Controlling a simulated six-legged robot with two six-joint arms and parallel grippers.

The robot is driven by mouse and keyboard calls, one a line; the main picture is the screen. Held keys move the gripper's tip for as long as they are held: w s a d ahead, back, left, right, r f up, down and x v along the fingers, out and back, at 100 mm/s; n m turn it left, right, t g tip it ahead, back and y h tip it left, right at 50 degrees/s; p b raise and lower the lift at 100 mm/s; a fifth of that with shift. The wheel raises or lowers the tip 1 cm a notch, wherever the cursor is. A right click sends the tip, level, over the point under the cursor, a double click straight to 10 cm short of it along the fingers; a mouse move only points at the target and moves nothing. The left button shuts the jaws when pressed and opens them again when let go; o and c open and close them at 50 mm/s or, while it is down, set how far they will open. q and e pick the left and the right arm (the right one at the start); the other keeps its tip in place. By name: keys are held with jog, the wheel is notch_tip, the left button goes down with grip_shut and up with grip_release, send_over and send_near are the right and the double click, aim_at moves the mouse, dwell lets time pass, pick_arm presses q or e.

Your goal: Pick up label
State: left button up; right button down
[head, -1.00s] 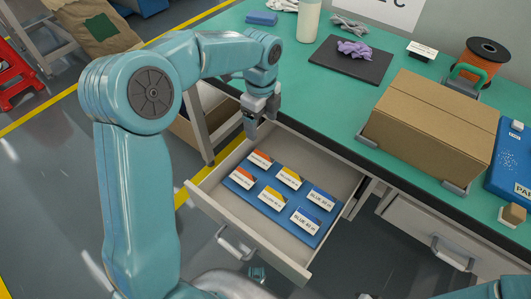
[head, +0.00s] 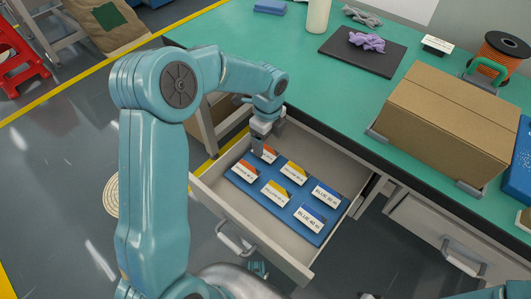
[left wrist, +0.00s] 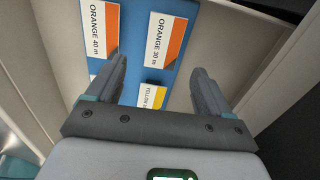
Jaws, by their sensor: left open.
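Several labels lie in rows on a blue tray (head: 313,238) inside the open drawer (head: 277,247). In the left wrist view I read an "ORANGE 30 m" label (left wrist: 164,38), an "ORANGE 40 m" label (left wrist: 98,31) and part of a yellow label (left wrist: 152,97). In the head view two blue labels (head: 325,194) (head: 311,217) lie at the tray's right end. My left gripper (head: 258,148) is open and empty, above the orange end of the tray. In the left wrist view its fingers (left wrist: 160,85) stand apart on either side of the yellow label. My right gripper is not in view.
A cardboard box (head: 446,120) sits on the green workbench (head: 300,85), with an orange cable spool (head: 501,58) behind it. A black mat (head: 362,58) holds a purple cloth (head: 367,41).

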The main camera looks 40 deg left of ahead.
aim_at(268, 154)
pick_arm(q)
jog(key=shift+w+f+b, duration=0.1)
jog(key=shift+f+b, duration=0.55)
jog(key=shift+f, duration=1.65)
jog(key=shift+f, duration=0.3)
jog(key=c, duration=0.9)
